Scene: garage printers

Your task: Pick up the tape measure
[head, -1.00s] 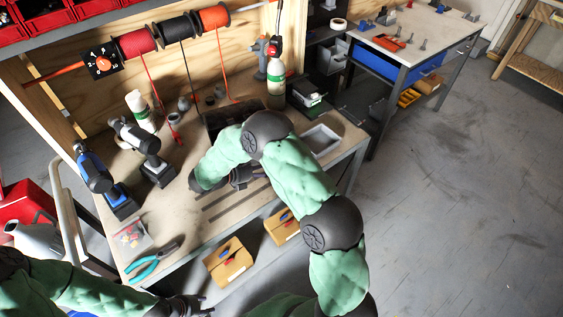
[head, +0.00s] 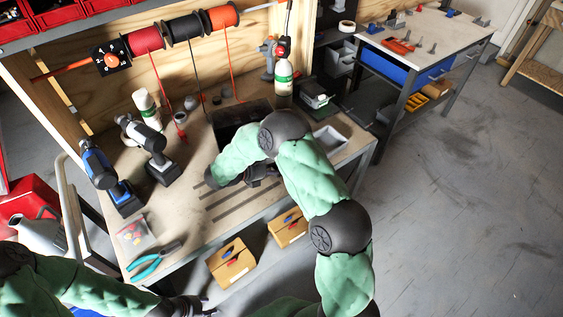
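I cannot make out the tape measure in the head view; my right arm covers part of the workbench (head: 185,220). My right gripper (head: 266,171) is over the right half of the bench top, near its front edge and in front of a dark bin. The forearm and wrist partly hide it, and its fingertips are too small and dark to judge. My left gripper (head: 207,306) is low at the bottom edge of the view, in front of the bench. Its fingers look apart, with nothing seen between them.
A blue drill (head: 100,166), a grey drill (head: 146,137) and teal-handled pliers (head: 154,261) are on the bench's left. A dark bin (head: 228,117) and a grey tray (head: 329,138) are at the right. Cardboard boxes (head: 230,262) sit below. Open floor lies right.

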